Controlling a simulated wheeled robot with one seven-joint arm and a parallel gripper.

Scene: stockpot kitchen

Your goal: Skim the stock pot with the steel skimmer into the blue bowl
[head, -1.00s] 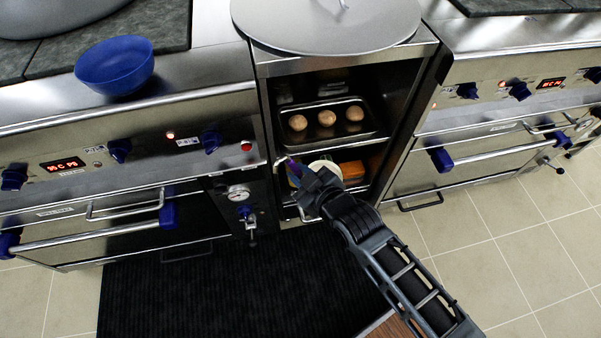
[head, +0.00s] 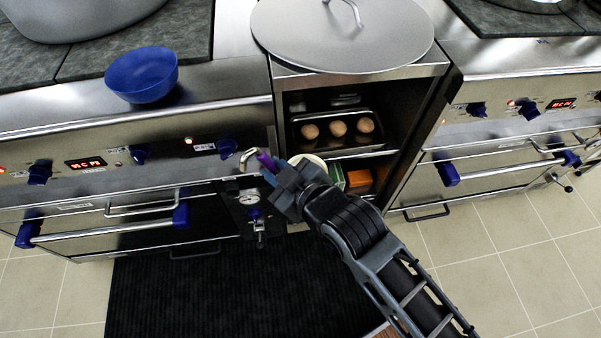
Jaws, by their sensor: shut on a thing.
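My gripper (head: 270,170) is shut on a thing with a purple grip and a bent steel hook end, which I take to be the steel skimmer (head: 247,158). Its other end is hidden behind my gripper and arm. It is in front of the middle cabinet, below and right of the blue bowl. The blue bowl (head: 142,75) stands upright on the front edge of the left stove top; its inside looks empty. The large grey stock pot (head: 75,22) is at the upper left, mostly cut off by the frame, its inside out of view.
A large grey lid (head: 343,37) lies on the middle cabinet top. An open shelf below holds a tray (head: 335,150) with round brown things. Stove fronts with blue knobs and rail handles (head: 105,228) stand on both sides.

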